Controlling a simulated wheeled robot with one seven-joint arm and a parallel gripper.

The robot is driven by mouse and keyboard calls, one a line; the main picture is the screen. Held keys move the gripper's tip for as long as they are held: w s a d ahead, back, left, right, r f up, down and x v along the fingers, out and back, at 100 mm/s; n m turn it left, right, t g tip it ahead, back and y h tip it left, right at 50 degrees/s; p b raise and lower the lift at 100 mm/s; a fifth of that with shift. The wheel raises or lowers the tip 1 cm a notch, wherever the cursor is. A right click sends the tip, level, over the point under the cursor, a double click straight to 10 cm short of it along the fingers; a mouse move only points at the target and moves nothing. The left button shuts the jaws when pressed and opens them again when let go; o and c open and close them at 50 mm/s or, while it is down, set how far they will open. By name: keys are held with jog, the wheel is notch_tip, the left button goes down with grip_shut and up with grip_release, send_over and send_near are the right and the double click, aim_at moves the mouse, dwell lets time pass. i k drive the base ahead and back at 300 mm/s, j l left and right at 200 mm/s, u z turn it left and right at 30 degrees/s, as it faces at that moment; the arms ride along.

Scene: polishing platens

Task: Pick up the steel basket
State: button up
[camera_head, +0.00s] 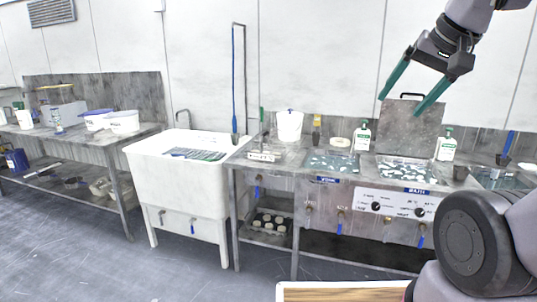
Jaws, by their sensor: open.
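My gripper (399,105) is at the upper right, with its two green fingers spread apart and nothing between them. It points down and left, and in the picture its fingertips overlap a grey metal panel with a black handle (408,128) behind the bench. I cannot make out a steel basket for certain. A small grey metal holder (264,156) sits on the left end of the bench, left of my gripper. Two sunken baths, the left one (333,163) and the right one (408,172), hold several pale pieces; any basket in them is unclear.
A white sink (180,182) stands left of the metal bench. A white bucket (289,126) and white bottles (361,137) with green tops stand along the bench's back. A dark tray (268,224) of round pieces is on the lower shelf.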

aim_at(256, 156)
jog(key=i+j, duration=2.15)
jog(key=j, duration=0.05)
